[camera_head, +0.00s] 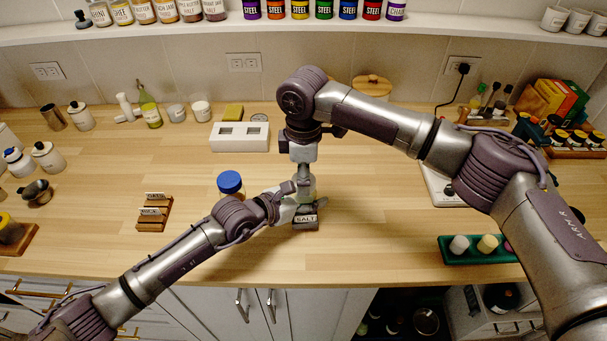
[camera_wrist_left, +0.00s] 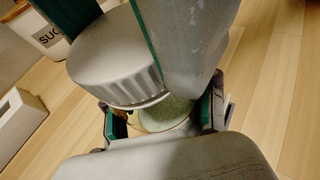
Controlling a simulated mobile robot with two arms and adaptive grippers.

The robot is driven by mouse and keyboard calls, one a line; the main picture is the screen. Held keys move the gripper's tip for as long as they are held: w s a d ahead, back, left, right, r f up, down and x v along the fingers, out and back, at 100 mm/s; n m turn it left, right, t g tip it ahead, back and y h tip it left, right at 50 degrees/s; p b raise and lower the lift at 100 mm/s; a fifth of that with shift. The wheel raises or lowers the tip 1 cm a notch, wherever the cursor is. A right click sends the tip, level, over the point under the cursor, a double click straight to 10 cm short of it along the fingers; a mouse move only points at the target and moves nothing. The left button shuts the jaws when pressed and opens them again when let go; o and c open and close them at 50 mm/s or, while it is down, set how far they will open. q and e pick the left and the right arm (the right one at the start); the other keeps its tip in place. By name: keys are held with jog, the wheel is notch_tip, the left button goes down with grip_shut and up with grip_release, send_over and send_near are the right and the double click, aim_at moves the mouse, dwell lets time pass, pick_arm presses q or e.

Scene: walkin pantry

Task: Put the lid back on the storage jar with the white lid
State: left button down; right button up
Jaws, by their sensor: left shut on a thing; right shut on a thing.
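The storage jar is clear glass with pale contents. It shows in the left wrist view (camera_wrist_left: 180,112), and in the head view it is mostly hidden behind my grippers. My left gripper (camera_head: 302,200) is shut around the jar, with one finger on each side. The white lid (camera_wrist_left: 115,65) is a ribbed round cap, held by my right gripper (camera_wrist_left: 165,40) just above the jar mouth. The lid looks tilted and offset from the mouth in the wrist view. I cannot tell whether it touches the rim. My right gripper points down over the jar in the head view (camera_head: 304,170).
A SALT label (camera_head: 306,219) stands at the grippers. A blue-lidded jar (camera_head: 230,183) is close behind my left forearm. A white block (camera_head: 239,137) stands behind, label holders (camera_head: 153,212) left, and a green tray (camera_head: 480,252) at front right.

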jog(key=m, duration=0.3)
jog(key=o, duration=1.3)
jog(key=shift+s+a+r, duration=0.1)
jog(key=shift+a+r, duration=0.05)
pick_arm(q)
jog(key=shift+s+a+f, duration=0.1)
jog(key=shift+s+f, duration=0.05)
jog(key=shift+f, duration=0.35)
pick_arm(e)
notch_tip(320, 180, up, 5)
jog(key=shift+f, duration=0.2)
pick_arm(q)
jog(key=shift+r, duration=0.25)
pick_arm(e)
jog(key=shift+s, duration=0.1)
